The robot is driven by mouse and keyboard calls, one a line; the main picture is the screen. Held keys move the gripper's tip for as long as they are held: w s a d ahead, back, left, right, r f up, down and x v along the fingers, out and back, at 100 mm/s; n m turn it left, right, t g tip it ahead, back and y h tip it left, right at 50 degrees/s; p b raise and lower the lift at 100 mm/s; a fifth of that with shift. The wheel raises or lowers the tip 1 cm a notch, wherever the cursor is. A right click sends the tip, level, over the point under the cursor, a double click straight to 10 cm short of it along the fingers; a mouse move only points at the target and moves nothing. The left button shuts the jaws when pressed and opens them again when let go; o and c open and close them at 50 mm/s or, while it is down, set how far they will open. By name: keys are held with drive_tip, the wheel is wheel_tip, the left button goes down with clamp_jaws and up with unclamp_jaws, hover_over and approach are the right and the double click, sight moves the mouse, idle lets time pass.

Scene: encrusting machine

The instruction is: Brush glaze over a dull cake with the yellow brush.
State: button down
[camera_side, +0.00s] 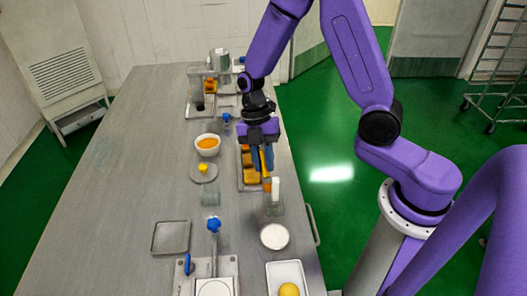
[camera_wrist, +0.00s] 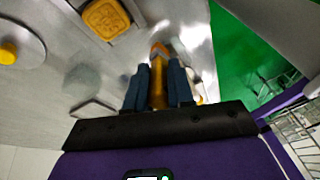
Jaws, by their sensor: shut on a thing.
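My gripper (camera_side: 263,170) is shut on the yellow brush (camera_side: 264,164), which hangs downward between its blue fingers. In the wrist view the brush (camera_wrist: 157,88) shows between the fingertips (camera_wrist: 158,69), its orange end pointing away from my gripper. Several golden square cakes (camera_side: 250,174) sit in a long tray (camera_side: 243,187) beside and below my gripper; the arm and brush hide some. One patterned cake (camera_wrist: 105,18) shows at the top of the wrist view, apart from the brush. Which cakes are dull is unclear. A white bowl (camera_side: 207,151) holds orange glaze (camera_side: 207,143).
A round plate with a yellow piece (camera_side: 203,168) lies left of the cakes. A clear holder with a white upright item (camera_side: 276,190) stands near the tray's front end. A white round dish (camera_side: 274,236) is nearer. The table's left side is clear.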

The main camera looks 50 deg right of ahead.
drive_tip(key=shift+w+d, duration=0.6)
drive_tip(key=shift+d, duration=0.1)
drive_tip(key=shift+w+d+f, duration=0.25)
drive_tip(key=shift+w+d, duration=0.5)
drive_tip(key=shift+w+d+f, duration=0.25)
drive_tip(key=shift+w+d, duration=0.45)
drive_tip(key=shift+w, duration=0.05)
drive_tip(key=s+a, duration=0.1)
drive_tip(key=s+a+f, duration=0.1)
drive_tip(key=s+a, duration=0.2)
drive_tip(key=shift+s+a+f, duration=0.25)
drive_tip(key=shift+a+f, duration=0.05)
drive_tip(key=shift+w+a, duration=0.25)
drive_tip(key=shift+w, duration=0.15)
drive_tip(key=shift+w+f, duration=0.15)
drive_tip(key=shift+w, duration=0.15)
drive_tip(key=shift+w+d+f, duration=0.1)
drive_tip(key=shift+w+d, duration=0.4)
drive_tip(key=shift+d, duration=0.1)
drive_tip(key=w+d+r, duration=0.2)
drive_tip(key=w+d, duration=0.1)
drive_tip(key=shift+w+d+r, duration=0.1)
drive_tip(key=shift+w+r, duration=0.05)
drive_tip(key=shift+r, duration=0.05)
drive_tip(key=s+a, duration=0.5)
wheel_tip(320, 180, up, 9)
drive_tip(key=shift+w+d+f, duration=0.15)
drive_tip(key=shift+d+f, duration=0.05)
drive_tip(key=shift+d, duration=0.05)
